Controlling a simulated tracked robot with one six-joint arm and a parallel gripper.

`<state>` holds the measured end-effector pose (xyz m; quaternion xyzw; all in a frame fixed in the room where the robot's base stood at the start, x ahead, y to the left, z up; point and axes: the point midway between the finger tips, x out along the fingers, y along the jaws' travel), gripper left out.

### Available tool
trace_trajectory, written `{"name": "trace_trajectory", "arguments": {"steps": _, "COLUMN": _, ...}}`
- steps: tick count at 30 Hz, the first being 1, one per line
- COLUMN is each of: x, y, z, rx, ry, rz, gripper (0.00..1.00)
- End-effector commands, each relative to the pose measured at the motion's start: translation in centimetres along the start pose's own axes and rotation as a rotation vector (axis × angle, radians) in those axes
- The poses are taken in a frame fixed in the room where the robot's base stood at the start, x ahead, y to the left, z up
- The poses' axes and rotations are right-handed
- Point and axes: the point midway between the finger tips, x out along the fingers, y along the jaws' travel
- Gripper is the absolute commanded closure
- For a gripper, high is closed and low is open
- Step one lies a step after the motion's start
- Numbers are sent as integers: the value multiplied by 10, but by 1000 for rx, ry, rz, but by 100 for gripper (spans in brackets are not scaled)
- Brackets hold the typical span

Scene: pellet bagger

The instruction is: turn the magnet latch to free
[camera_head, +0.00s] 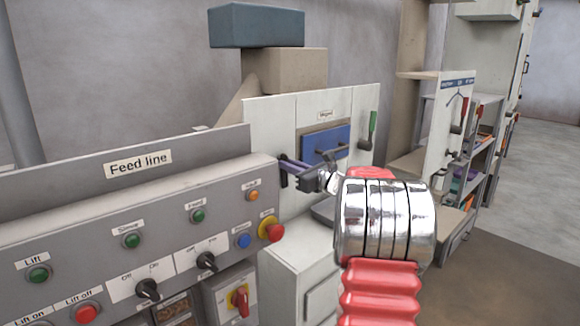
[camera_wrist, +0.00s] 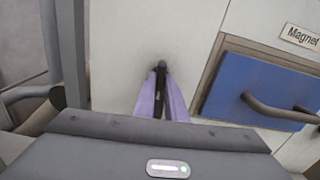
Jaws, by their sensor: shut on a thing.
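The magnet latch (camera_wrist: 159,90) is a small black handle on the pale panel, left of the blue magnet drawer. In the wrist view its rounded top shows just beyond the fingertips and its bar runs down between them. My gripper (camera_wrist: 161,97) has two purple fingers shut on this bar, one on each side. In the head view my gripper (camera_head: 288,168) reaches the panel from the right, and the latch (camera_head: 283,179) shows dark and roughly upright at its tips. The blue drawer (camera_head: 318,146) with its bar handle sits to the right; it also shows in the wrist view (camera_wrist: 232,92).
A grey Feed line console (camera_head: 180,230) with buttons and knobs stands close on the left, its red-topped yellow stop button (camera_head: 272,230) near my gripper. Open floor (camera_head: 540,160) lies at far right.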

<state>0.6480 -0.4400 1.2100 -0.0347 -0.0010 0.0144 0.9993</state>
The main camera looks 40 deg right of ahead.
Motion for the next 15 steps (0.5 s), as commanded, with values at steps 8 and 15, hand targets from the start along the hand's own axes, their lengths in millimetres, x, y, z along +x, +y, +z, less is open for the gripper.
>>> {"name": "trace_trajectory", "arguments": {"steps": 8, "x": 0, "y": 0, "z": -8, "rx": 83, "ry": 11, "rz": 0, "gripper": 100}}
{"name": "trace_trajectory", "arguments": {"steps": 15, "x": 0, "y": 1, "z": -8, "rx": 91, "ry": 11, "rz": 0, "gripper": 100}}
